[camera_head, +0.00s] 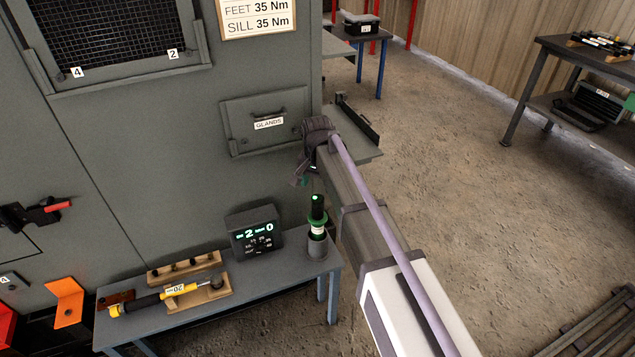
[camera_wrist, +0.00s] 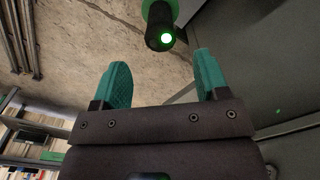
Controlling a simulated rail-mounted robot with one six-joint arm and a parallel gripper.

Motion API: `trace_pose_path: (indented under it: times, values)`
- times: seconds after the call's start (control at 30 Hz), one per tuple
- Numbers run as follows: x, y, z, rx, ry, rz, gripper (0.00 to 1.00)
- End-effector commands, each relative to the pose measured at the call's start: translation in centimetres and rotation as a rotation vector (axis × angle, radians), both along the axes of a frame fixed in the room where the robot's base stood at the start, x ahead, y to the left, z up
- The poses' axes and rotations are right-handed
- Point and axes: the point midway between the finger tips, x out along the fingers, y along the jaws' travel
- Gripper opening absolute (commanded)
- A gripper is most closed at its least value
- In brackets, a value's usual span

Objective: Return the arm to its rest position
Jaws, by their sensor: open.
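My gripper (camera_wrist: 158,80) is open in the wrist view, with two teal fingers apart and nothing between them. In the head view my gripper (camera_head: 301,181) hangs at the end of my arm, beside the grey cabinet and above the small bench; its fingers are small and partly hidden there. A black and green tool with a lit green end (camera_head: 317,215) stands upright in a dark holder on the bench, below my gripper. The same tool shows beyond the fingertips in the wrist view (camera_wrist: 160,25), apart from them.
The grey cabinet (camera_head: 250,75) with a GLANDS panel (camera_head: 262,122) stands close to my gripper. The blue-grey bench (camera_head: 215,312) holds a display box (camera_head: 254,235) and a yellow-handled torque wrench (camera_head: 165,294) on a wooden rest. Open concrete floor (camera_head: 460,150) lies to the right.

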Motion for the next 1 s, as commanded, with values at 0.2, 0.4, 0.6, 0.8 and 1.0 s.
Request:
trace_pose_path:
  times: [0.2, 0.4, 0.6, 0.8, 1.0]
  values:
    - [0.0, 0.0, 1.6, 0.000, 0.000, 0.000, 0.68]
    - [-0.1, 0.0, 1.4, -0.001, 0.000, 0.051, 0.68]
    - [-10.4, -6.4, 3.8, -0.002, 0.008, 0.377, 0.68]
    - [-21.6, -16.1, 8.3, 0.000, 0.012, 0.442, 0.68]
    - [-23.4, -20.0, 9.9, 0.002, 0.011, 0.351, 0.68]
